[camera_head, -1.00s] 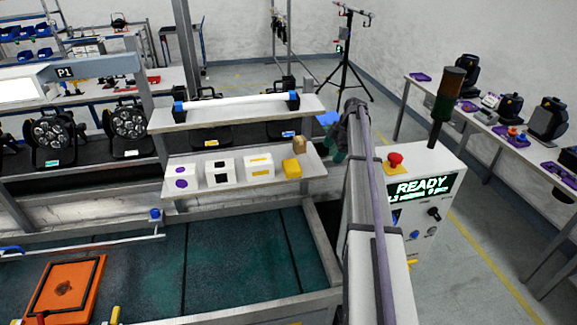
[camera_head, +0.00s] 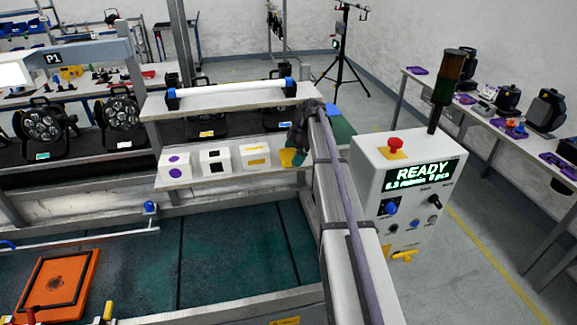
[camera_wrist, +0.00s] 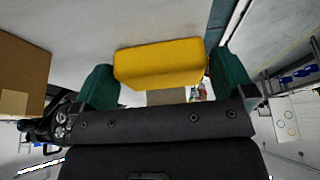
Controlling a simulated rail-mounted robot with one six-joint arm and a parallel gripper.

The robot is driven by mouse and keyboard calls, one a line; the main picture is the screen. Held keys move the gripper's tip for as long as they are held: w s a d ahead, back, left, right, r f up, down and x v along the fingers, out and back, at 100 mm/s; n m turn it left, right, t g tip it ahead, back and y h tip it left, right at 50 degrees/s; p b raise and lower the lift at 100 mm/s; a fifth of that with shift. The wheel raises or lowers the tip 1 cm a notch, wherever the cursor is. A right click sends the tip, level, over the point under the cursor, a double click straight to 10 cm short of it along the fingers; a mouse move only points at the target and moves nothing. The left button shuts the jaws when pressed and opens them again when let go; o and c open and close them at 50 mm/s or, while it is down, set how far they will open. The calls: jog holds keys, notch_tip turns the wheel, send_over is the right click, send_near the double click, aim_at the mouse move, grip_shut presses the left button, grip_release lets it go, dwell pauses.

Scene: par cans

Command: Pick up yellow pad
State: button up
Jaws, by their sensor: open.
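The yellow pad (camera_head: 287,157) sits at the right end of the lower white shelf, partly hidden by my arm and gripper in the head view. In the wrist view the yellow pad (camera_wrist: 160,64) lies between my two green fingers. My gripper (camera_wrist: 165,85) is open, with a finger on each side of the pad. The right finger is close to the pad's right end, and a small gap shows at the left. Whether either finger touches the pad I cannot tell.
A brown box (camera_wrist: 22,75) is close by at the left in the wrist view. A control box (camera_head: 408,190) reading READY stands at the right.

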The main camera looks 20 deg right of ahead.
jog(key=shift+a+f, duration=0.15)
jog(key=shift+f, duration=0.2)
jog(key=shift+c, duration=0.9)
jog(key=c, duration=0.4)
jog(key=shift+p, duration=0.35)
jog(key=shift+c, duration=0.2)
